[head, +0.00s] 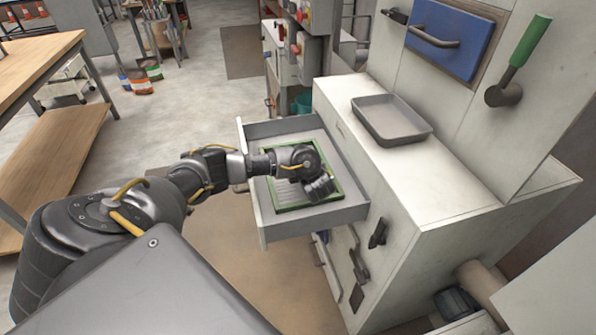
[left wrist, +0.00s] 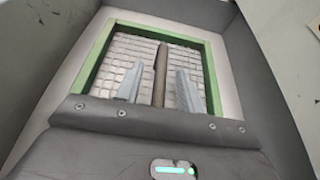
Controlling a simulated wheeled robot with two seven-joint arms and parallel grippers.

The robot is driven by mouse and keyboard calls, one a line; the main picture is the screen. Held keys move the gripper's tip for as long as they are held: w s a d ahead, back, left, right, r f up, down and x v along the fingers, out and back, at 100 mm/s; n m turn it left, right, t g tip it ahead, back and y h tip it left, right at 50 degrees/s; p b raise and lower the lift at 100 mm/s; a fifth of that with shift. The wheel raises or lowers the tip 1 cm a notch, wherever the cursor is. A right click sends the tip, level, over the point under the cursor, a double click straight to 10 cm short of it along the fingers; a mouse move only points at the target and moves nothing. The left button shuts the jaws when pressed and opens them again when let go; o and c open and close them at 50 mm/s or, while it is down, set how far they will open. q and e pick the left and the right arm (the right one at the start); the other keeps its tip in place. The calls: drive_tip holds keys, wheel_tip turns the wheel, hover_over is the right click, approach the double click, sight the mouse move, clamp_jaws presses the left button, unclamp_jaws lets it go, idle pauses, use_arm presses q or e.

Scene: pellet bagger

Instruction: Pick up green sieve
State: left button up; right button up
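The green sieve (head: 286,194) lies flat in a pulled-out grey drawer (head: 254,208). It has a square green frame, a pale mesh and a dark bar across its middle, clearest in the left wrist view (left wrist: 98,66). My left gripper (head: 322,190) is over the sieve and hides part of it in the head view. In the left wrist view the left gripper's two fingers (left wrist: 158,88) are apart, one on each side of the bar. I cannot tell whether they touch it. My right gripper is not in view.
The drawer walls stand around the sieve. A cream machine body (head: 430,185) is right of the drawer, with a grey tray (head: 392,122) on top. Above it are a blue panel with a handle (head: 447,40) and a green-handled lever (head: 526,45). A wooden bench (head: 35,65) stands at left.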

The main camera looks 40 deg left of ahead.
use_arm(q)
clamp_jaws()
idle(1.4)
